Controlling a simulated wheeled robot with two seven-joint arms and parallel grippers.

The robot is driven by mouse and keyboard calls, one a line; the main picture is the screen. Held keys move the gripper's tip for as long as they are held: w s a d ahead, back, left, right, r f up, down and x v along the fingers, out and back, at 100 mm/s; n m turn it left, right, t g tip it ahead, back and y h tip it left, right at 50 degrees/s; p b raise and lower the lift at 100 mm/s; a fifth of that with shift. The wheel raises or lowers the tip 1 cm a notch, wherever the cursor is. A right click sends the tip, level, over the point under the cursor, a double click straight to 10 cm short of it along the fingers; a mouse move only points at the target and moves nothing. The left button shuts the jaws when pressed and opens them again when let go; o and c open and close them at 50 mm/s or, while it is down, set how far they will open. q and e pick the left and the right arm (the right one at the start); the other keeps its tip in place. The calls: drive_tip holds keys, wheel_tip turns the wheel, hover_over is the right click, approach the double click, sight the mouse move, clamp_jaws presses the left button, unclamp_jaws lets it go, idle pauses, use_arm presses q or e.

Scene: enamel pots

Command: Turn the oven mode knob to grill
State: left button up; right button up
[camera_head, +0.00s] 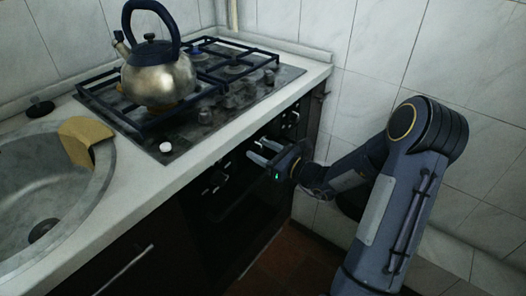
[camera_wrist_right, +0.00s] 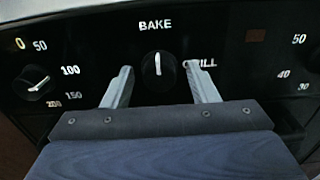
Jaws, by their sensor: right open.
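The oven mode knob (camera_wrist_right: 159,70) is dark and round with a white pointer line, in the middle of the black control panel in the right wrist view. Its pointer stands upright, towards the BAKE label (camera_wrist_right: 155,25). The GRILL label (camera_wrist_right: 207,63) is to the right, its first letters partly hidden by a finger. My right gripper (camera_wrist_right: 158,80) is open and empty, one finger each side of the knob with gaps between. I cannot tell how far the fingertips are from the panel. In the head view the right gripper (camera_head: 257,150) is at the oven front. My left gripper is out of view.
A temperature knob (camera_wrist_right: 33,82) is left of the mode knob; a numbered scale (camera_wrist_right: 299,62) is at right. Above the oven, the hob (camera_head: 225,110) carries a kettle (camera_head: 160,75). The sink (camera_head: 40,185) is at left, the tiled wall (camera_head: 375,55) at right.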

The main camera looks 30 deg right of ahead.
drive_tip(key=shift+c, duration=0.2)
drive_tip(key=c, duration=0.9)
drive_tip(key=shift+o, duration=0.2)
drive_tip(key=shift+r+m+p, duration=0.1)
drive_tip(key=shift+m+p, duration=0.5)
drive_tip(key=shift+p, duration=0.2)
drive_tip(key=m+p, duration=0.9)
drive_tip(key=shift+r+m+p, duration=0.1)
drive_tip(key=shift+m+p, duration=0.2)
drive_tip(key=shift+m, duration=0.1)
drive_tip(key=m+p, duration=0.3)
drive_tip(key=shift+m+p, duration=1.1)
drive_tip(key=shift+m, duration=0.7)
drive_tip(key=shift+f, duration=0.2)
